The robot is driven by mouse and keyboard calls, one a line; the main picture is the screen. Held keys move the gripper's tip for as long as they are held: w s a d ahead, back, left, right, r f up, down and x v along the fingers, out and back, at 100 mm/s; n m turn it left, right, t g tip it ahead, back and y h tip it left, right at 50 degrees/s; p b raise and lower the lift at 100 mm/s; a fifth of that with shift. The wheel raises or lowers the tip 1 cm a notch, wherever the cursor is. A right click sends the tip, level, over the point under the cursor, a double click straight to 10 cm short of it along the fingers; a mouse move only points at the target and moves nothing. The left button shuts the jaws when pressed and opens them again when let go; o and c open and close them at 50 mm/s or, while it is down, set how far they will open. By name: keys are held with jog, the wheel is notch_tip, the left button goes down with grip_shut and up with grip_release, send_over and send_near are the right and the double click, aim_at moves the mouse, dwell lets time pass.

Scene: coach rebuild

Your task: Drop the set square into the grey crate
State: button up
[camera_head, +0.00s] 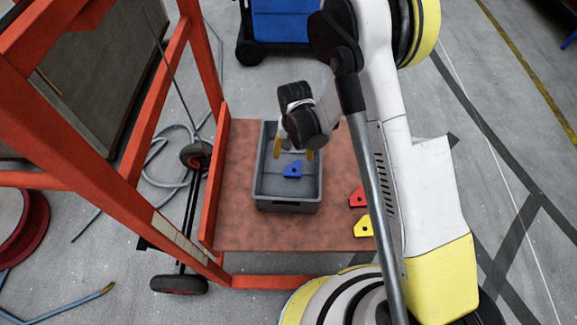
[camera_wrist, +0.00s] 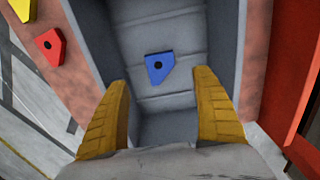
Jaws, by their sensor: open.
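A small blue set square (camera_head: 293,170) with a dark hole lies inside the grey crate (camera_head: 290,207). In the wrist view the blue set square (camera_wrist: 158,68) appears to lie on the crate's ribbed floor, apart from both fingers. My gripper (camera_head: 293,153) is over the crate, pointing down. Its two yellow fingers are spread with nothing between them, and they also show in the wrist view (camera_wrist: 162,82). The crate (camera_wrist: 208,32) fills the middle of the wrist view. Its near floor is partly hidden by my gripper.
The crate stands on a reddish-brown board (camera_head: 250,236). A red piece (camera_head: 357,197) and a yellow piece (camera_head: 362,227) of similar shape lie on the board, right of the crate. An orange-red frame (camera_head: 152,225) rises along the left. The board's front is bare.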

notch_tip(320, 180, up, 12)
dwell(0.5)
jog(key=s+d+r+t, duration=0.2)
jog(key=s+d+r, duration=0.15)
jog(key=r, duration=0.45)
jog(key=s+d+r+t, duration=0.1)
jog(key=s+d+r, duration=0.1)
jog(key=d+r, duration=0.45)
jog(key=s+d+r+n+t, duration=0.1)
jog(key=s+d+r+t, duration=0.3)
jog(key=s, duration=0.7)
jog(key=shift+s+d+r, duration=0.15)
jog(key=shift+d+r, duration=0.85)
jog(key=shift+r, duration=0.15)
